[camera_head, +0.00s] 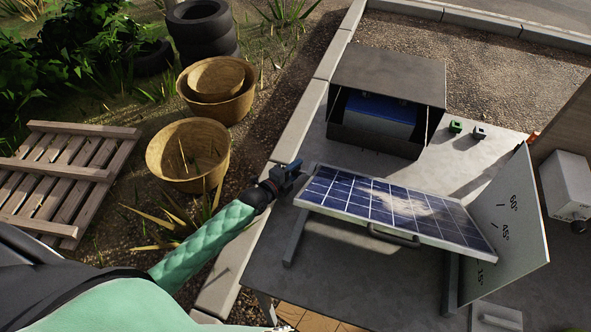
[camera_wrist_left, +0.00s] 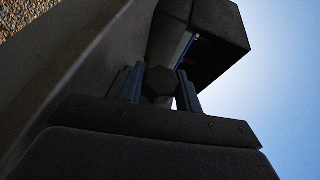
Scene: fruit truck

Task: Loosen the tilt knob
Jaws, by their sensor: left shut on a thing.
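The tilt knob (camera_wrist_left: 160,82) shows in the left wrist view as a dark, many-sided shape between my two blue-grey fingers. My left gripper (camera_head: 289,174) is at the left end of the solar panel (camera_head: 390,208) and is shut on the knob; it also shows in the left wrist view (camera_wrist_left: 159,88). In the head view the knob is hidden by the gripper. The panel is tilted on its stand, with a handle (camera_head: 394,237) on its near edge. An angle board (camera_head: 505,232) marked 15°, 45° and 60° stands at its right end. My right gripper is not seen.
The grey table (camera_head: 345,270) holds an open dark box (camera_head: 390,70) behind the panel. Small green (camera_head: 456,126) and grey (camera_head: 479,133) parts lie right of the box. A white box (camera_head: 567,187) is at the far right. Baskets (camera_head: 188,155) and a pallet (camera_head: 65,175) are on the left ground.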

